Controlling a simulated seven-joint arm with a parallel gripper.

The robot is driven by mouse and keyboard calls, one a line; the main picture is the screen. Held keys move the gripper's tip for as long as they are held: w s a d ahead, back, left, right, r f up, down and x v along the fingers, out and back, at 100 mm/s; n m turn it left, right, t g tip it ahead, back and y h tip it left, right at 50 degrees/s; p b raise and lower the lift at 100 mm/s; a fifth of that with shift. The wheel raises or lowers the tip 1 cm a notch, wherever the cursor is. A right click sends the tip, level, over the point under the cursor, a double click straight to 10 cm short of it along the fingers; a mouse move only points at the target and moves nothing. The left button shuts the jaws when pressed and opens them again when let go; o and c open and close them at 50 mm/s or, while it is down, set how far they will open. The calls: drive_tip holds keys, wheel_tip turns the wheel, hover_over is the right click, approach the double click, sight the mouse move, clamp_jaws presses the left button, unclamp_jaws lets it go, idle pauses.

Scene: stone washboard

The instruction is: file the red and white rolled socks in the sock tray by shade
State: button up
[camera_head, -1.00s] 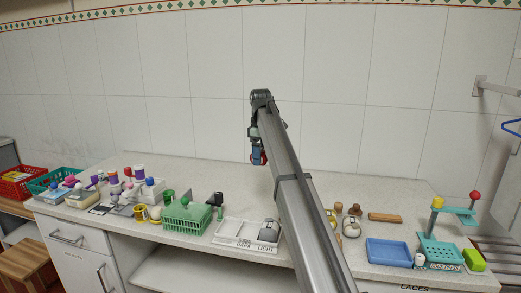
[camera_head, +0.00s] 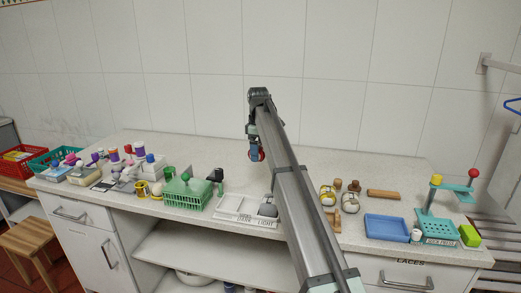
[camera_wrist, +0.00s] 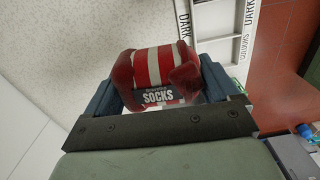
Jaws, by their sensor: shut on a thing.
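My gripper (camera_head: 256,151) is raised above the counter, behind and above the sock tray. In the wrist view my gripper (camera_wrist: 160,88) is shut on the red and white rolled socks (camera_wrist: 157,66), with one blue-grey finger on each side. The socks are striped and carry a dark label reading SOCKS. The white sock tray (camera_head: 230,216) lies at the counter's front, with front labels that seem to read DARK and LIGHT. A grey roll (camera_head: 267,209) sits at its right end; its left part looks empty. Part of the tray (camera_wrist: 219,22) shows beyond the socks in the wrist view.
A green basket (camera_head: 187,197) stands left of the tray, with bottles and spools further left. Right of my arm are rolls with yellow (camera_head: 327,196), a wooden block (camera_head: 383,194), a blue tray (camera_head: 387,228) and a teal press stand (camera_head: 441,229). The counter behind the tray is clear.

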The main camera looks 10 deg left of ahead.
drive_tip(key=s+a+f, duration=0.7)
drive_tip(key=s+a, duration=0.1)
drive_tip(key=s, duration=0.4)
drive_tip(key=shift+n, duration=0.3)
drive_tip(key=shift+f, duration=2.95)
drive_tip(key=o, duration=0.6)
drive_tip(key=shift+o, duration=0.2)
